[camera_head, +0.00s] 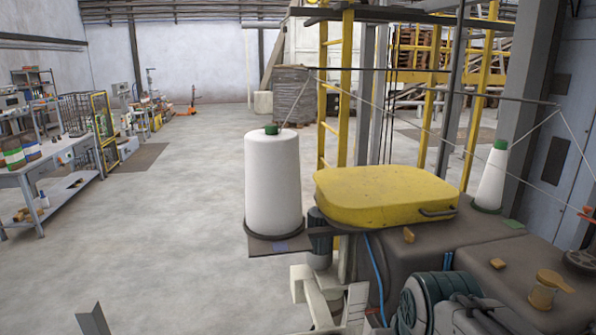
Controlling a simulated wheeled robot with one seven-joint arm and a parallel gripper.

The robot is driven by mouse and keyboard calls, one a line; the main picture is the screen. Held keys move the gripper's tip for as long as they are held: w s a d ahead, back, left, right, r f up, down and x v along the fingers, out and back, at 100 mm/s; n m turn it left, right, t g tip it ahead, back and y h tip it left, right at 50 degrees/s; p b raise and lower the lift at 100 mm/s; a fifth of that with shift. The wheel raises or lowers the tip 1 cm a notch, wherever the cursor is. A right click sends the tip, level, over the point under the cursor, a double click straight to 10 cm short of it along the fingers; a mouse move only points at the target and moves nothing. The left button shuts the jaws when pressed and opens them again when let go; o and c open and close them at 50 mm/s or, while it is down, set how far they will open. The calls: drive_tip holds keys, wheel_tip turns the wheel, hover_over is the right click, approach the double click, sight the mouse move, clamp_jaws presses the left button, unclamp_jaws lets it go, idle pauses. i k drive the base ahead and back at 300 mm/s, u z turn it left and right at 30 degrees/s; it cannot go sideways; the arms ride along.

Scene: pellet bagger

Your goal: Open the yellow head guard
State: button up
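The yellow head guard (380,192) is a rounded, scuffed cover on top of the machine, right of the picture's middle. It lies roughly flat and looks closed. A dark bar handle (437,212) is on its near right side. What is beneath the guard is hidden. I cannot make out my gripper anywhere in this view.
A large white thread cone (272,185) stands on a plate just left of the guard. A smaller cone (491,178) stands behind it at right. Thin threads run above the guard. A green motor (440,300) sits in front. Open floor (170,235) lies left.

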sight(381, 196)
drive_tip(key=k, duration=0.5)
drive_tip(key=u, duration=1.95)
drive_tip(key=k, duration=0.85)
drive_tip(key=z, duration=1.65)
drive_tip(key=i, duration=1)
